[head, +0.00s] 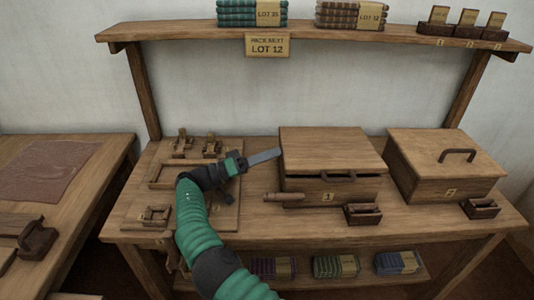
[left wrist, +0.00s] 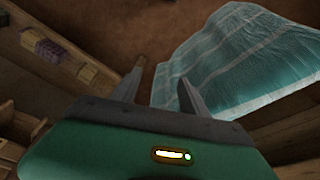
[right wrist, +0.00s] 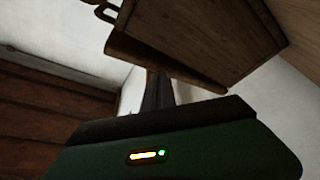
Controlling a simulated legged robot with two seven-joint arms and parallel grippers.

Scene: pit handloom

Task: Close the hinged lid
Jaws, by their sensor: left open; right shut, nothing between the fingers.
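A wooden box marked 1 (head: 300,195) stands on the bench, with a wide hinged lid (head: 330,148) over it. A dark gap shows under the lid's front edge, so it looks slightly raised. A handle (head: 338,178) is at that edge. My right gripper (head: 278,154) is shut and empty, its tips close to the lid's left edge; contact is unclear. In the right wrist view its fingers (right wrist: 157,90) are just below a wooden board edge (right wrist: 165,65). My left gripper (left wrist: 160,85) is open and empty in its wrist view, and out of the head view.
A second box (head: 420,180) with a shut lid stands at right. A wooden peg (head: 283,197) projects by box 1. Small holders (head: 362,214) line the front. A shelf (head: 330,37) runs above. Teal cloth (left wrist: 235,60) lies near the left gripper.

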